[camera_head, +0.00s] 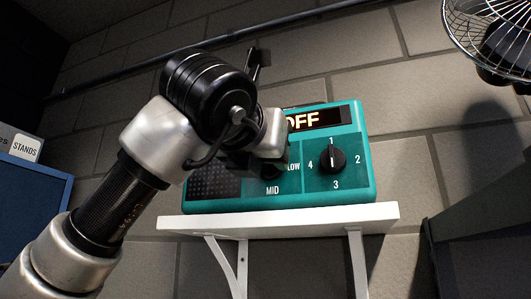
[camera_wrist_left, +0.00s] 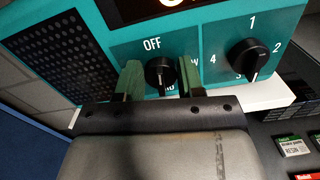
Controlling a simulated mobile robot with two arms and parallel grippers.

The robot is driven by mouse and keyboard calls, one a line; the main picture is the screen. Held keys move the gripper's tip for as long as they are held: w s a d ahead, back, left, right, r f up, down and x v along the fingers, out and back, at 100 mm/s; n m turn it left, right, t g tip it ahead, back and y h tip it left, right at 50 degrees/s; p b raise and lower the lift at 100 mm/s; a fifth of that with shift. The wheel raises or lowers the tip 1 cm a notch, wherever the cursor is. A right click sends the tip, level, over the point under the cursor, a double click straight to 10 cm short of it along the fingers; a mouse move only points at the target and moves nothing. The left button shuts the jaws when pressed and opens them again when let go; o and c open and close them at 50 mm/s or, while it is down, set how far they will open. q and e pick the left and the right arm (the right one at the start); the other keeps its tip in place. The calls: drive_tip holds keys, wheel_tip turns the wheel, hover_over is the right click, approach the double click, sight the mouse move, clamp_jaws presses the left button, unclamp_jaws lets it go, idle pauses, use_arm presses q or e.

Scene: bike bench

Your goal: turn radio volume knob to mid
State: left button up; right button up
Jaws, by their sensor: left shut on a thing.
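The teal radio (camera_head: 225,203) sits on a white wall shelf. Its lit display (camera_head: 313,119) reads OFF. The black volume knob (camera_wrist_left: 160,73) is at the left of the right-hand knob, with OFF above it and MID below. A pale mark shows low on it in the left wrist view; its exact setting is unclear. My left gripper (camera_wrist_left: 160,80) has one green finger on each side of this knob and is shut on it. In the head view this gripper (camera_head: 262,160) hides most of the knob. My right gripper is out of view.
A speaker grille (camera_head: 212,184) is at the left. The white shelf (camera_head: 300,220) runs below.

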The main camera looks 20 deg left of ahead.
use_arm(q)
drive_tip(key=m+p, duration=0.1)
drive_tip(key=m, duration=0.6)
drive_tip(key=f+m+p, duration=0.1)
drive_tip(key=m+p, duration=0.1)
drive_tip(key=m, duration=0.6)
drive_tip(key=d+m+p, duration=0.1)
drive_tip(key=m, duration=0.6)
drive_tip(key=shift+f+m, duration=0.3)
drive_tip(key=shift+f, duration=0.1)
drive_tip(key=m, duration=0.1)
drive_tip(key=m+p, duration=0.1)
drive_tip(key=m, duration=0.1)
drive_tip(key=shift+a+f+m+p, duration=0.15)
drive_tip(key=shift+m+p, duration=0.15)
drive_tip(key=m, duration=0.2)
drive_tip(key=m+p, duration=0.1)
drive_tip(key=m, duration=0.1)
drive_tip(key=shift+a+f+m, duration=0.2)
drive_tip(key=shift+m, duration=0.1)
drive_tip(key=shift+a+f+m+p, duration=0.15)
drive_tip(key=shift+m+p, duration=0.75)
drive_tip(key=shift+m, duration=1)
